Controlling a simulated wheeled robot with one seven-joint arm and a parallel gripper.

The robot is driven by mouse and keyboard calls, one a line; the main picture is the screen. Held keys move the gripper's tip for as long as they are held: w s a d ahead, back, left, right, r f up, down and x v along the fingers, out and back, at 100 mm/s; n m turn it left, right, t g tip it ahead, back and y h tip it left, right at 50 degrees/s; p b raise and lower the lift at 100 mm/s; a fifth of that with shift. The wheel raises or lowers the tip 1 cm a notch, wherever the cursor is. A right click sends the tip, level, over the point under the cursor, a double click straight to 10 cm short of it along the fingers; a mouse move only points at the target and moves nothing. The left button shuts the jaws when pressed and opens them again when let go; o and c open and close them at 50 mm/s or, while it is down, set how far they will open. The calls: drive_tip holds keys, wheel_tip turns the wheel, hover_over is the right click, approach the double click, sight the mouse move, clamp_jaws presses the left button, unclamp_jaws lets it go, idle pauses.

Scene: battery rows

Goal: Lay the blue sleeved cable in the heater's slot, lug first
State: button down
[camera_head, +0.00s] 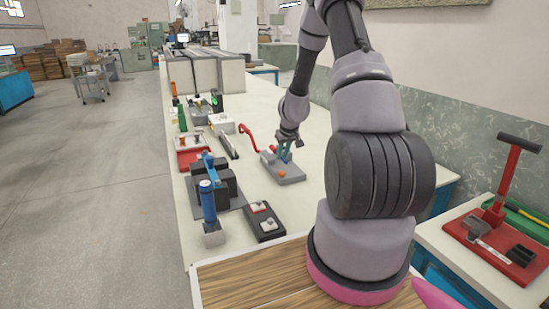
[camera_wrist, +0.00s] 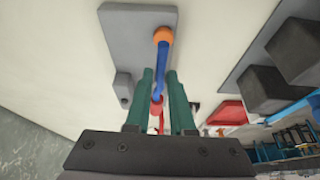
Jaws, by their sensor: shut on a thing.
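My gripper (camera_head: 285,150) is over the grey slab (camera_head: 291,176) on the long bench. In the wrist view its green fingers (camera_wrist: 159,76) stand on either side of a blue length, the blue sleeved cable (camera_wrist: 162,62), and hold it. An orange end (camera_wrist: 162,35) lies beyond the fingertips, over the grey slab (camera_wrist: 118,28); I cannot tell if it touches. The orange end also shows in the head view (camera_head: 282,174). A red length (camera_head: 248,135) curves away to the left. I cannot tell for sure which thing is the heater, and no slot shows clearly.
A blue upright cylinder (camera_head: 208,203) and dark blocks (camera_head: 215,178) stand at the left bench edge. A small dark tray (camera_head: 263,224) lies nearer. A red-based stand (camera_head: 505,255) is on the right table.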

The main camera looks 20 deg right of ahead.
sight(285, 168)
drive_tip(key=w+d, duration=0.3)
drive_tip(key=w, duration=0.1)
drive_tip(key=shift+d, duration=0.35)
drive_tip(key=shift+s+r, duration=0.1)
drive_tip(key=shift+f, duration=3.35)
drive_tip(key=c, duration=0.7)
unclamp_jaws()
